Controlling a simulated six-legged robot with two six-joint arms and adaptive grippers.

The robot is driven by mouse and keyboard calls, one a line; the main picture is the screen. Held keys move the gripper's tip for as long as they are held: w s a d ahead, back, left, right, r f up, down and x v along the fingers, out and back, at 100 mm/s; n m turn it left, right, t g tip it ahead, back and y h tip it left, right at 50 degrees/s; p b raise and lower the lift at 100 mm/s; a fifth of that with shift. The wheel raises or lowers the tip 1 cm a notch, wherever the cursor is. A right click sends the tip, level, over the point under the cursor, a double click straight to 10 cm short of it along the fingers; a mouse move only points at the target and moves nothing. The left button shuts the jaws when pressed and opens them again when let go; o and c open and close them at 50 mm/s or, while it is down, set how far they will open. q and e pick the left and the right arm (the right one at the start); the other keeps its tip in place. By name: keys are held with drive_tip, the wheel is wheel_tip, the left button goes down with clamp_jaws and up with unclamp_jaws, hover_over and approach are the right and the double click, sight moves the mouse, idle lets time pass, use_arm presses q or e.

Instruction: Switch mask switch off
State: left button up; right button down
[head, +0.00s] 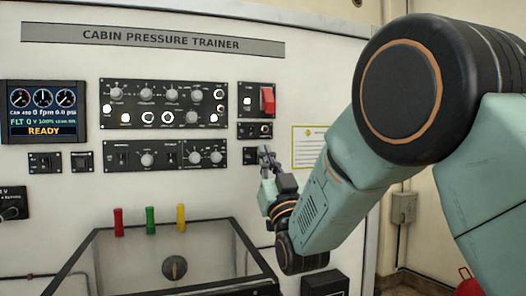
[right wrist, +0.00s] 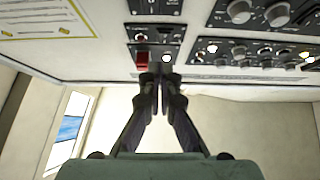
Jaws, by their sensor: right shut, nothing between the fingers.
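No label reading "mask" is legible, so I cannot tell which control is the mask switch. A small black panel (head: 254,130) sits below the panel with a red guarded switch (head: 267,100). Another small panel (head: 250,156) is lower, beside my right gripper (head: 266,155). My right gripper is shut and empty, in front of the panels; touching or apart cannot be told. In the right wrist view, which looks upside down, the fingertips (right wrist: 157,78) overlap the panel near the red switch (right wrist: 142,58). My left gripper is not in view.
Wide knob panels (head: 163,103) lie left of my gripper. A display (head: 43,112) reads READY. Red, green and yellow posts stand on a box (head: 150,239) below. A yellow-edged notice (head: 308,147) is right of the panels, partly behind my right arm.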

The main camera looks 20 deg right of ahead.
drive_tip(key=s+d+f+g+b, duration=0.1)
drive_tip(key=s+f+g+b, duration=0.3)
drive_tip(key=f, duration=1.3)
drive_tip(key=s+d+f+g+h+b, duration=0.1)
drive_tip(key=s+f+g, duration=0.45)
drive_tip(key=f, duration=1.15)
drive_tip(key=s+f+g+b, duration=0.3)
drive_tip(key=s+f+g, duration=0.15)
drive_tip(key=f, duration=1.25)
drive_tip(key=s+d+f+g+b, duration=0.1)
drive_tip(key=s+f+g+b, duration=0.9)
drive_tip(key=s+f, duration=1.9)
drive_tip(key=s+g, duration=0.1)
drive_tip(key=s, duration=0.2)
drive_tip(key=shift+s+m+g, duration=0.15)
drive_tip(key=shift+m+g, duration=0.15)
drive_tip(key=shift+m, duration=0.1)
